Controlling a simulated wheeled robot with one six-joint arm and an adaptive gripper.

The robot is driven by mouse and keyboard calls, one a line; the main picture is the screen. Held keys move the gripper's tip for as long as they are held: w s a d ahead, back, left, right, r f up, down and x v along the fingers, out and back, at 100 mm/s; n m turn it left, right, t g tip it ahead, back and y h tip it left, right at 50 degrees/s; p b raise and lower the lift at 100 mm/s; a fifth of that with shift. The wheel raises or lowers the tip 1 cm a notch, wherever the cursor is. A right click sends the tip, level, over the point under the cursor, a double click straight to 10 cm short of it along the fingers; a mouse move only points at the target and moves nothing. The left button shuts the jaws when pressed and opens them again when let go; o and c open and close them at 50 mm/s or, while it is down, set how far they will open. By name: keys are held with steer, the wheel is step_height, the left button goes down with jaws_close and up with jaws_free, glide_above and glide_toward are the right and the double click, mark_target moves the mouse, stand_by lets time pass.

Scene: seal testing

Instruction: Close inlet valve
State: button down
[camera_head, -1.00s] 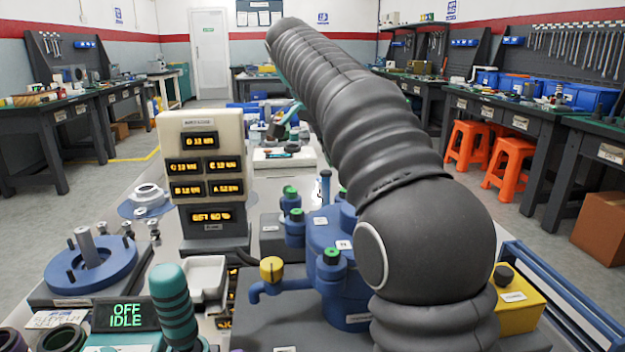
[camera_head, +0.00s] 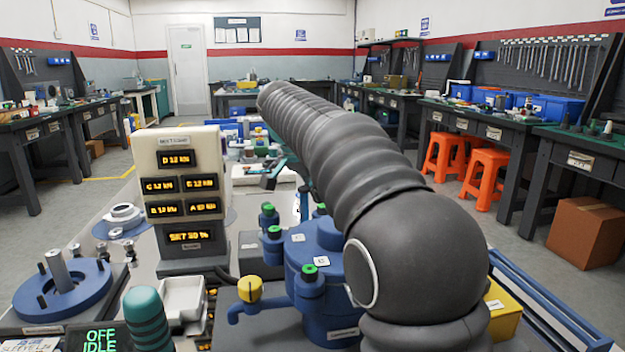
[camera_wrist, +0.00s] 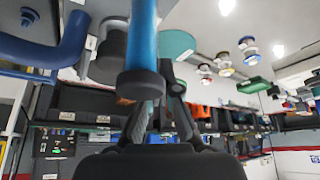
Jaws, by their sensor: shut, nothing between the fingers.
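A blue cylindrical vessel (camera_head: 322,262) with several green-capped valves stands in the middle of the head view. One green-capped valve (camera_head: 309,272) is at its front. A yellow-knobbed valve (camera_head: 250,290) sits on a blue side pipe at its left. I cannot tell which is the inlet valve. My gripper is hidden behind my arm in the head view. In the wrist view my gripper (camera_wrist: 166,82) is shut and empty. A blue upright rod with a dark collar (camera_wrist: 140,80) partly covers the fingers; I cannot tell whether they touch.
A readout tower (camera_head: 181,190) stands left of the vessel. A blue flanged disc (camera_head: 62,288), a white tray (camera_head: 182,297) and a display (camera_head: 100,340) reading OFF IDLE are nearby. A yellow box (camera_head: 500,308) and blue rails (camera_head: 550,300) lie at the right.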

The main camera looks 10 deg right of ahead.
steer(key=shift+x, duration=0.95)
